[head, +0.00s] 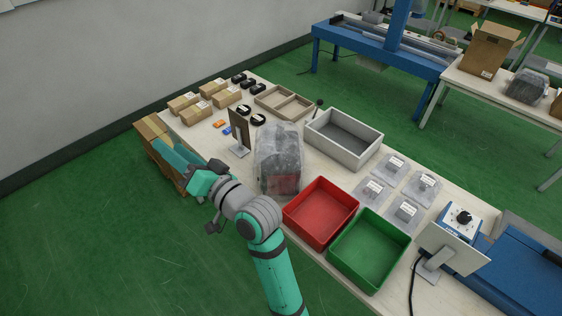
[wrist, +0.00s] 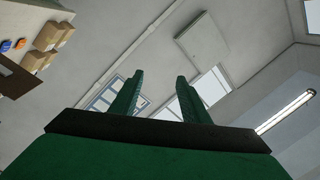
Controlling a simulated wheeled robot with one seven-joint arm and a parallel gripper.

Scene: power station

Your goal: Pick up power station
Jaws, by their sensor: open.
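A blue box with a white front and a round black knob (head: 464,217) stands at the right end of the long table. It looks like the power station, though its label is too small to read. A pale plate on a stand partly hides its front. My gripper (head: 170,155) is at the table's left end, far from that box. In the wrist view my gripper (wrist: 158,85) has its two green fingers apart, with nothing between them. It faces the wall and windows, and the box is not in that view.
A red bin (head: 320,212), a green bin (head: 369,250) and a grey bin (head: 343,138) stand on the table. A bagged dark item (head: 278,158) stands between my gripper and the blue box. Cardboard boxes (head: 197,112) sit at the left end. Green floor is clear in front.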

